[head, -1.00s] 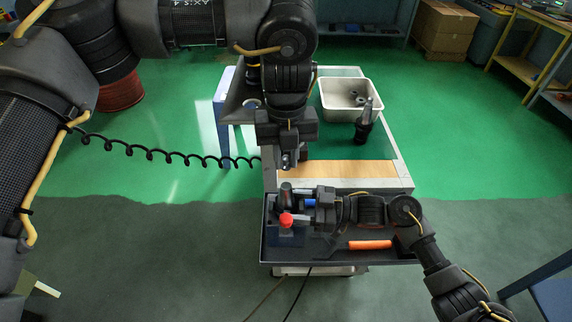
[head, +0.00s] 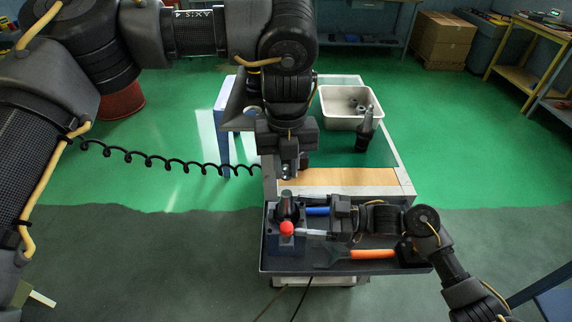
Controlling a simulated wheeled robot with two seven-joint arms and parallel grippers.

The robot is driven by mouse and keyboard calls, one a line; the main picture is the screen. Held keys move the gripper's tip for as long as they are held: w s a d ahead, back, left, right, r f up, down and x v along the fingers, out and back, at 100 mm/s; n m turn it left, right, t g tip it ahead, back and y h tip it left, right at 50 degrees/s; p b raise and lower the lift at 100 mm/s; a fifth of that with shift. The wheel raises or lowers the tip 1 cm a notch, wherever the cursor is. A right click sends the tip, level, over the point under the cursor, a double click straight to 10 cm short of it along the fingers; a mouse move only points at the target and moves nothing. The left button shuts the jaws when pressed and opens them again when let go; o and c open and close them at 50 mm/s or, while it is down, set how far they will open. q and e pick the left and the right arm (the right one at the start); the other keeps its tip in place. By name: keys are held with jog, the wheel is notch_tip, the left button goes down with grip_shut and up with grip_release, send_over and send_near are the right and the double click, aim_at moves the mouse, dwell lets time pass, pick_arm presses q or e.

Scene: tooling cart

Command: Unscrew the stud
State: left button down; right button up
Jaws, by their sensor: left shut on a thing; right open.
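My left gripper (head: 287,170) points down above the fixture and is shut on a small metal piece, which looks like the stud; the fingers mostly hide it. Right below it, a dark tool holder (head: 287,206) stands in a dark blue fixture block (head: 287,245) at the tray's left end. A small gap seems to separate the two. A lever with a red ball knob (head: 287,229) sits at the block's front, its silver shaft reaching right. My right gripper (head: 326,222) is open, just right of the block, beside the lever shaft and a blue bar (head: 317,211).
A white bin (head: 336,122) with small metal parts stands at the cart's back right. Another tool holder (head: 366,132) stands upright before it. An orange-handled tool (head: 372,254) lies in the dark tray (head: 300,268). The wooden strip (head: 345,177) is clear.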

aim_at(287, 165)
pick_arm(q)
notch_tip(287, 165, down, 3)
jog(key=shift+d+r+b, duration=0.1)
jog(key=shift+r+b, duration=0.1)
jog(key=shift+b, duration=0.8)
jog(key=shift+f, duration=0.2)
pick_arm(e)
jog(key=d, duration=0.8)
jog(key=shift+s+d, duration=0.3)
jog(key=shift+s, duration=0.15)
pick_arm(q)
jog(key=shift+r, duration=0.15)
pick_arm(e)
jog(key=shift+r, duration=0.1)
pick_arm(q)
jog(key=shift+r+p, duration=2.7)
jog(key=shift+r, duration=0.25)
pick_arm(e)
notch_tip(287, 165, up, 5)
jog(key=shift+r, duration=0.2)
jog(key=shift+f, duration=0.1)
